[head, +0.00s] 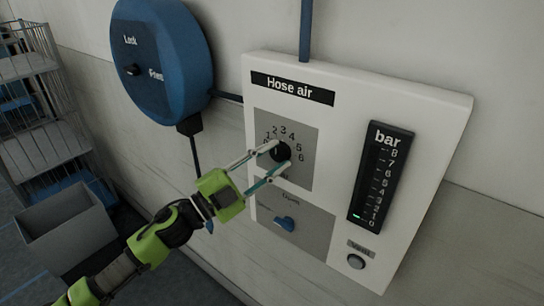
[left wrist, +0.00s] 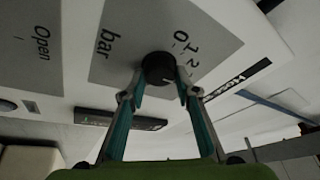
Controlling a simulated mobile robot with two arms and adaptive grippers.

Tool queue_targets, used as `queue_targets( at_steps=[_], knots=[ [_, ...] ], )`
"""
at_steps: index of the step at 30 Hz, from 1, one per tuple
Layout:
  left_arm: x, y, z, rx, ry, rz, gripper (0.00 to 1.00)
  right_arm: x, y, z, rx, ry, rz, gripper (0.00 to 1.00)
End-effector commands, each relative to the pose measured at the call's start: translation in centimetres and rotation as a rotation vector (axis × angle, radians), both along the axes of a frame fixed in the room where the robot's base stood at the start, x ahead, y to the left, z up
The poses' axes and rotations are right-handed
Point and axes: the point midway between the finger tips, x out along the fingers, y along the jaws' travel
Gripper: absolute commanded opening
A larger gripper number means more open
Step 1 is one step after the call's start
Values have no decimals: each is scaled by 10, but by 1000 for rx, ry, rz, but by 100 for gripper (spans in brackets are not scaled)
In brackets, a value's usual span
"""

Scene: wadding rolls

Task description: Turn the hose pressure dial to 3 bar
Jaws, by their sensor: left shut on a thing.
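The pressure dial is a small black knob (head: 281,151) on a grey plate (head: 304,131) of the white panel headed "Hose air". Numbers up to 6 curve around it; the finger covers part of the scale in the head view. In the left wrist view the knob (left wrist: 158,68) sits between the fingertips, with 0, 1 and 2 readable beside it. My left gripper (head: 281,157) is shut on the knob, one finger on each side. I cannot make out where the knob points. The bar gauge (head: 381,175) shows a green mark near its bottom end. My right gripper is not in view.
Below the dial is a blue valve handle (head: 285,223) on another grey plate. A round button (head: 356,261) sits under the gauge. A blue hose reel (head: 165,60) with a lock switch hangs left. A wire rack (head: 45,110) and a grey bin (head: 66,228) stand further left.

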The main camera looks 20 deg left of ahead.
Motion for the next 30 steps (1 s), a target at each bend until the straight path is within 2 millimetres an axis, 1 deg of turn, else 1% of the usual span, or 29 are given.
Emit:
queue_targets(
  at_steps=[16, 17, 18, 30],
  knots=[
    [0, 0, 0, 20, -7, 0, 8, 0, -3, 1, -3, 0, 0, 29],
    [0, 0, 0, 20, -7, 0, 37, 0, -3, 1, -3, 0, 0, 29],
    [0, 0, 0, 20, -7, 0, 46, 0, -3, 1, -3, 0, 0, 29],
    [-2, 1, -1, 20, -6, 0, 46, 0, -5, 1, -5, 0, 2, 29]
  ],
)
